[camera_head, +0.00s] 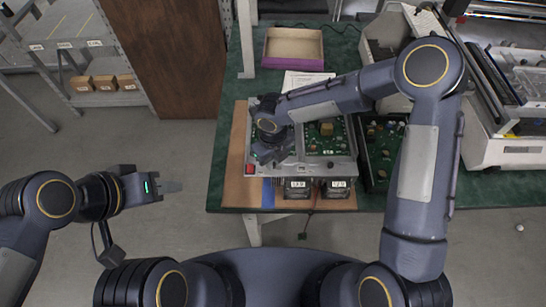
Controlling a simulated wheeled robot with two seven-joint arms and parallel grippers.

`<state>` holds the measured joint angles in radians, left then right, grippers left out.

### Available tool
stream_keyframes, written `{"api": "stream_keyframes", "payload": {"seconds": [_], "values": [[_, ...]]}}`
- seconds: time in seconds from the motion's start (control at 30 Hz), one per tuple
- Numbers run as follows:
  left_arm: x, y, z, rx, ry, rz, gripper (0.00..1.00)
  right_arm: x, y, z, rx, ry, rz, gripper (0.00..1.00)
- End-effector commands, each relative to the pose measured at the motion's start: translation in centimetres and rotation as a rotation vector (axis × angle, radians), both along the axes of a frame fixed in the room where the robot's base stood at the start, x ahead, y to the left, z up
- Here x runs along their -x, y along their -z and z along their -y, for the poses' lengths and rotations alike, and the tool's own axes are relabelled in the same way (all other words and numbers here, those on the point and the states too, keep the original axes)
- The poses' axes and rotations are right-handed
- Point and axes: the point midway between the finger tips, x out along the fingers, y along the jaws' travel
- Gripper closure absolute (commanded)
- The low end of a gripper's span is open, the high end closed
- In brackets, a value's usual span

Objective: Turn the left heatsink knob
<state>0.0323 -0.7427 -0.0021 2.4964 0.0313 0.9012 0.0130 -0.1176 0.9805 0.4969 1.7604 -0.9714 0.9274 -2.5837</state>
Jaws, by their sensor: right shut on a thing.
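An open electronics unit (344,168) with a grey metal frame and green circuit boards lies on the table. Two dark blocks with white labels, the left one (298,188) and the right one (337,188), sit at its front edge. My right gripper (268,160) points down over the left part of the unit. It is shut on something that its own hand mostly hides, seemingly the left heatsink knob. My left gripper (172,187) hangs over the floor left of the table, away from the unit.
The unit rests on a brown board (238,165) on the green table (222,170). A dark board tray (381,150) stands right of it. A shallow box (293,45) and a paper sheet (300,82) lie behind. White equipment (480,130) fills the right side.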

Motion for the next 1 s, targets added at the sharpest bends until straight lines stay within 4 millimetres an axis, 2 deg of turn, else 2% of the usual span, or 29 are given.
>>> {"api": "stream_keyframes", "payload": {"seconds": [0.3, 0.8, 0.83, 1.0], "values": [[0.00, -0.51, 0.00, 0.000, 0.000, 0.000, 0.64, 0.10, 0.10, 0.05, 0.002, -0.111, -0.004, 1.00], [0.00, -0.55, 0.00, 0.000, 0.000, 0.000, 0.64, 0.11, 0.16, 0.06, 0.002, -0.129, -0.004, 1.00], [0.00, -0.55, 0.00, 0.000, 0.000, 0.000, 0.64, 0.11, 0.15, 0.06, 0.002, -0.128, -0.004, 0.84], [0.00, -0.55, 0.00, 0.000, 0.000, 0.000, 0.64, 0.07, 0.11, 0.04, 0.001, -0.128, -0.003, 0.62]]}}
